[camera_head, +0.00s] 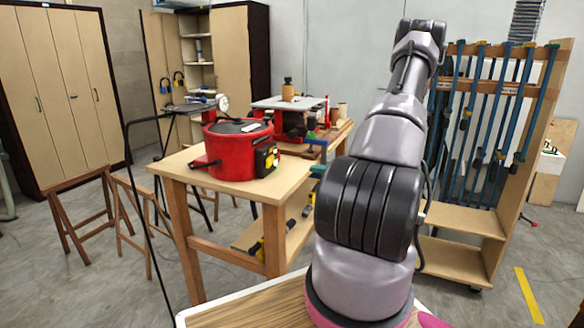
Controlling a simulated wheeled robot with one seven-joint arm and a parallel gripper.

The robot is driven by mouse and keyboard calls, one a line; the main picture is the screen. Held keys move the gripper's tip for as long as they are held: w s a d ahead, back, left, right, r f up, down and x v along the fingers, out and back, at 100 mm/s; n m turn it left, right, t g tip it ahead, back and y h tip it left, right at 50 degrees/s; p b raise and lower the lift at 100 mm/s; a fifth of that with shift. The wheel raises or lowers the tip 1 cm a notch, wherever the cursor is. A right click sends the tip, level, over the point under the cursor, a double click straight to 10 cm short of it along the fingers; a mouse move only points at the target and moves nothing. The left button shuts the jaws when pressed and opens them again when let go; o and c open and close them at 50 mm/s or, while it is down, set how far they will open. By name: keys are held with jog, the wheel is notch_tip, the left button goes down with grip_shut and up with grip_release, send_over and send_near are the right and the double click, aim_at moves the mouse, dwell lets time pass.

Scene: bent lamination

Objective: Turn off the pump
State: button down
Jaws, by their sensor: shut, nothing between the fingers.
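A red, drum-shaped machine (231,150), which looks like the pump, stands upright on a wooden table (200,178). It has a dark lid and a round white gauge (222,103) shows just above it. A black box with yellow parts (266,159) is on its right side; the switch position is too small to tell. My arm rises at the right of the picture, well apart from the machine. My gripper cannot be made out in this view.
A wooden surface with a white rim (240,312) lies in front. Wooden sawhorses (85,215) stand at left, a clamp rack (470,255) at right. Grey floor is open at lower left.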

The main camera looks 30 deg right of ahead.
aim_at(270, 164)
jog(key=x, duration=1.3)
jog(key=shift+w+a, duration=0.2)
jog(key=shift+a, duration=0.1)
jog(key=shift+w+a, duration=0.1)
jog(key=shift+a, duration=0.15)
